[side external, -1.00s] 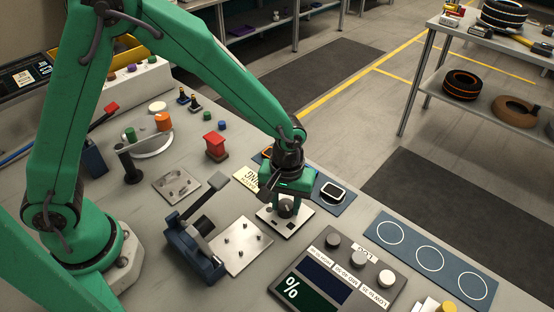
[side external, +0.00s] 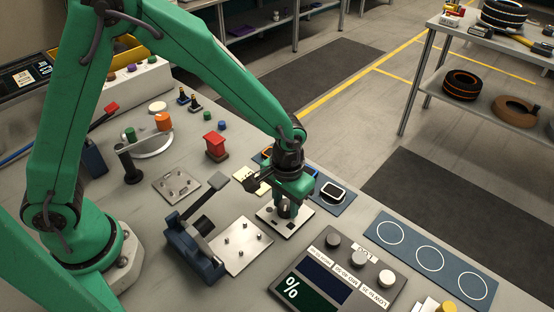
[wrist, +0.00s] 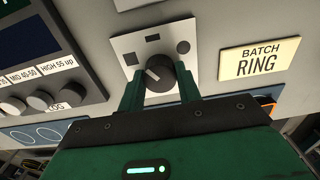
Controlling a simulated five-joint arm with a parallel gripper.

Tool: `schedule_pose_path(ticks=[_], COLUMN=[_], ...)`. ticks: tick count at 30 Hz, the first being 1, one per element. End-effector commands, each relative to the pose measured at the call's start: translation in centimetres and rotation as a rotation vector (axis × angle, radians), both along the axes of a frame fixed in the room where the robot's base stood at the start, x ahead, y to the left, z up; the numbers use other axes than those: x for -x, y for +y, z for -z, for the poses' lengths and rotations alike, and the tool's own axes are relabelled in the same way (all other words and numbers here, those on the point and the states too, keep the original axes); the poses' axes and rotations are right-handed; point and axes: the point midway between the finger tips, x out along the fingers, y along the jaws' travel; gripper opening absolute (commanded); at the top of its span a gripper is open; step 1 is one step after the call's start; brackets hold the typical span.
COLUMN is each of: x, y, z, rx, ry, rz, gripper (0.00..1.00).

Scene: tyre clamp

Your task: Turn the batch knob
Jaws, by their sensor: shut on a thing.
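The batch knob is a dark round knob (wrist: 160,73) with a pale pointer line, on a light square plate (wrist: 126,44) with dark symbols. In the wrist view the two green fingers of my gripper (wrist: 160,88) stand on either side of it, shut on it. The pointer line points to the upper left in that view. In the side view my gripper (side external: 286,208) reaches straight down onto the plate (side external: 270,216), and its fingers mostly hide the knob. A cream "BATCH RING" label (wrist: 259,59) is right of the plate in the wrist view.
A panel with several round knobs and a percent display (side external: 313,290) stands close to the plate. A blue lever clamp (side external: 196,247) and a metal plate with pegs (side external: 241,246) are left of my gripper. A blue mat (side external: 432,258) with white circles lies to the right.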

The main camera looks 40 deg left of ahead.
Motion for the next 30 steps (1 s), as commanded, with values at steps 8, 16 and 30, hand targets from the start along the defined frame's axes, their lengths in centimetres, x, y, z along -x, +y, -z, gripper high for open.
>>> schedule_pose_path(ticks=[8, 16, 30], x=[-0.01, 0.00, 0.01], y=[-0.02, -0.03, -0.05], z=[-0.10, -0.11, -0.13], rx=[0.000, 0.000, 0.000], ry=[0.000, 0.000, 0.000], rz=[0.263, 0.519, 0.965], gripper=[0.11, 0.11, 0.11])
